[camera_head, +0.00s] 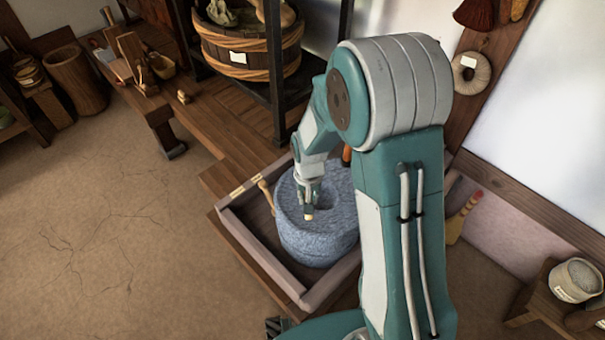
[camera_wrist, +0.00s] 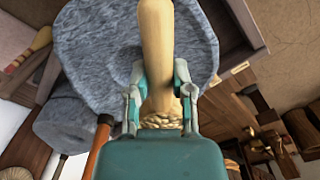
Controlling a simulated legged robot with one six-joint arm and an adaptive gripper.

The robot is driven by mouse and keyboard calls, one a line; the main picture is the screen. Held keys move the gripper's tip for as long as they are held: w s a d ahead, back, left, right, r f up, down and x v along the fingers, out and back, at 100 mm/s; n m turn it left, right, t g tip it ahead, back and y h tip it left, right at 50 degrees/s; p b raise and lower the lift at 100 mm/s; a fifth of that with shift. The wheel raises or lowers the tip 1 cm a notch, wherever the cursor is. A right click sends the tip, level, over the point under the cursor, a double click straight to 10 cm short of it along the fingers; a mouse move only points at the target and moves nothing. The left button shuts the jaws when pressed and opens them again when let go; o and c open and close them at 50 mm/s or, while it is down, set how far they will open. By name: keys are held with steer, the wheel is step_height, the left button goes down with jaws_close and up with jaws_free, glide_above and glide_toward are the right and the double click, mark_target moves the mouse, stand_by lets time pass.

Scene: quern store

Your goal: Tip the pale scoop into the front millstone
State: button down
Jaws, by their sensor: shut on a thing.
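A blue-grey round millstone (camera_head: 325,240) sits in a wooden tray (camera_head: 240,238); its dark centre opening partly shows. My gripper (camera_head: 309,200) is over its top, pointing down. In the wrist view my gripper (camera_wrist: 159,80) is shut on a pale wooden piece (camera_wrist: 156,35), which looks like the pale scoop. Its pale end (camera_head: 309,213) shows below my fingers in the head view. A lumpy pale patch (camera_wrist: 162,122) lies by my palm; I cannot tell whether it is grain or binding. The same millstone (camera_wrist: 95,45) fills the upper wrist view. A second grey stone (camera_wrist: 65,122) shows lower left.
A wooden peg (camera_head: 265,190) stands at the tray's left side. An orange-brown handle (camera_head: 346,155) is behind the stone. A dark rack with a wooden tub (camera_head: 245,50) stands behind. A bench with small wooden tools (camera_head: 140,75) is back left. The floor at left is clear.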

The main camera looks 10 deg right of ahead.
steer(key=shift+w+d+f, duration=0.1)
steer(key=shift+w+d, duration=0.25)
steer(key=shift+s+f, duration=0.15)
steer(key=shift+f, duration=0.2)
steer(key=shift+a+f, duration=0.25)
steer(key=shift+f, duration=0.8)
steer(key=shift+d+f, duration=0.2)
steer(key=shift+f, duration=0.8)
steer(key=shift+a+f, duration=0.1)
steer(key=shift+f, duration=0.9)
steer(key=shift+r+y, duration=0.1)
steer(key=shift+y, duration=0.6)
steer(key=shift+y, duration=0.3)
steer(key=shift+h, duration=1)
steer(key=shift+r+y, duration=0.1)
steer(key=shift+y, duration=1)
